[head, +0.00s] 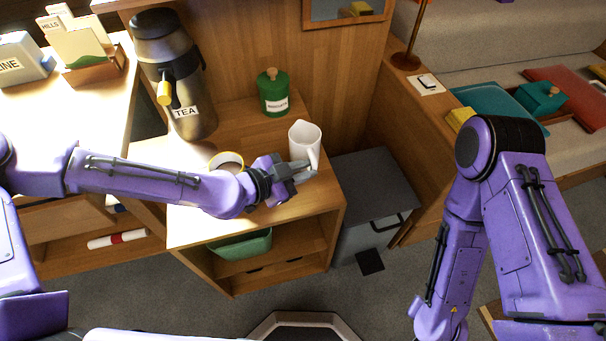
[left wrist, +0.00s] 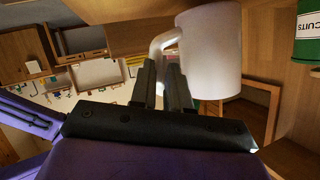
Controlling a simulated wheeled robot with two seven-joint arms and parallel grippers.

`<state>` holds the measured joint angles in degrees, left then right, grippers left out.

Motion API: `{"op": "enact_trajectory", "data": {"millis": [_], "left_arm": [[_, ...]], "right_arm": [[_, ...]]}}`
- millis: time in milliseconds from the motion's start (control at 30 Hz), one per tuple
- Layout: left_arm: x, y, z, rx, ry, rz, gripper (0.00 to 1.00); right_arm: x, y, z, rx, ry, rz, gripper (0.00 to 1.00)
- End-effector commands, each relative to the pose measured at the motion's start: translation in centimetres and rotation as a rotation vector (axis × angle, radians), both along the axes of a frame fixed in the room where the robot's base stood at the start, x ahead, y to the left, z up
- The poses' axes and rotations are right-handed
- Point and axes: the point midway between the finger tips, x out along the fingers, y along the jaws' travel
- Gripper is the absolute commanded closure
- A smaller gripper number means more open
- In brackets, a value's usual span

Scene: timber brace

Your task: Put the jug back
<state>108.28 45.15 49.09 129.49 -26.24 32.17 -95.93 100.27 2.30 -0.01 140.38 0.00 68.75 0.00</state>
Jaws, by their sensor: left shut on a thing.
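The white jug (head: 304,140) is upright at the right end of the wooden counter in the head view. It also fills the upper middle of the left wrist view (left wrist: 214,50), its handle to the left. My left gripper (head: 298,171) is shut on the jug's handle; its two dark fingers (left wrist: 164,76) close around the handle in the left wrist view. I cannot tell whether the jug's base touches the counter. My right arm is at the right of the head view, and its gripper is out of frame.
A green canister (head: 273,93) stands behind the jug, left of it. A large TEA urn (head: 178,80) stands further left. A yellow-rimmed round item (head: 226,162) is partly behind my left arm. A grey cabinet (head: 372,190) is right of the counter's edge.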

Motion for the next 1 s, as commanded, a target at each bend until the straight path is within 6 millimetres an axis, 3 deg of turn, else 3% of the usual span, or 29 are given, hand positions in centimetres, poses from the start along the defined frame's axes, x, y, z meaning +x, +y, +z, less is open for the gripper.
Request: {"op": "enact_trajectory", "data": {"millis": [100,267,300,367,733,1000], "left_arm": [[0.0,0.0,-1.1,0.0,-0.002,0.001,1.0],[0.0,0.0,-1.1,-0.001,-0.003,0.0,1.0],[0.0,0.0,-1.2,0.0,-0.002,0.001,0.78],[0.0,0.0,-1.2,0.0,-0.002,0.001,0.58],[0.0,0.0,-1.8,-0.003,0.001,0.002,0.58],[-3.7,4.8,0.6,-0.003,-0.004,0.007,0.58]], "right_arm": [[0.0,0.0,-0.1,0.0,0.0,0.0,0.61],[0.0,0.0,0.0,0.0,0.0,0.0,0.61],[0.0,0.0,-0.1,0.0,0.0,0.0,0.61],[0.0,0.0,-0.1,0.0,0.0,0.0,0.61],[0.0,0.0,-0.6,0.0,0.0,0.0,0.61],[0.0,0.0,0.6,0.0,0.0,0.0,0.61]]}}
